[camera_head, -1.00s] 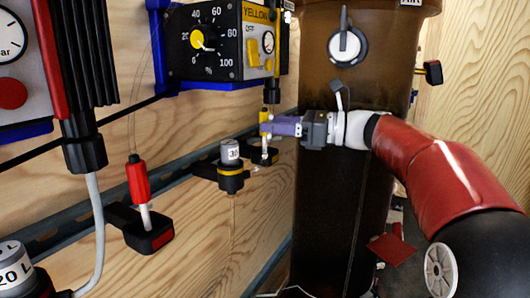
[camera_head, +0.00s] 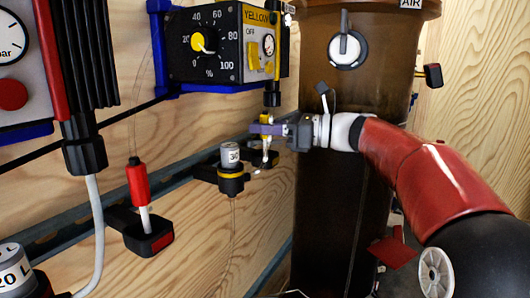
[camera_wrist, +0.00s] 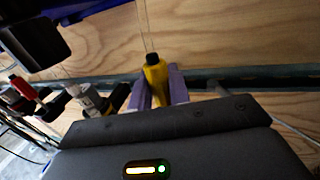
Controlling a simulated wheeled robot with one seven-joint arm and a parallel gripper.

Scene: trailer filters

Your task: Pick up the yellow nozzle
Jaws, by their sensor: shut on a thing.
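The yellow nozzle (camera_head: 265,118) is upright between the purple fingers of my gripper (camera_head: 268,129) in the head view. Its white lower tip points down beside the black holder (camera_head: 258,160) on the wall. In the wrist view the yellow nozzle (camera_wrist: 156,80) stands between the two purple fingers of my gripper (camera_wrist: 160,92), which are shut on it. A thin line runs up from its top. Whether the tip is fully clear of the holder I cannot tell.
The black YELLOW control box (camera_head: 220,45) is above. A large brown cylinder (camera_head: 335,200) stands to the right.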

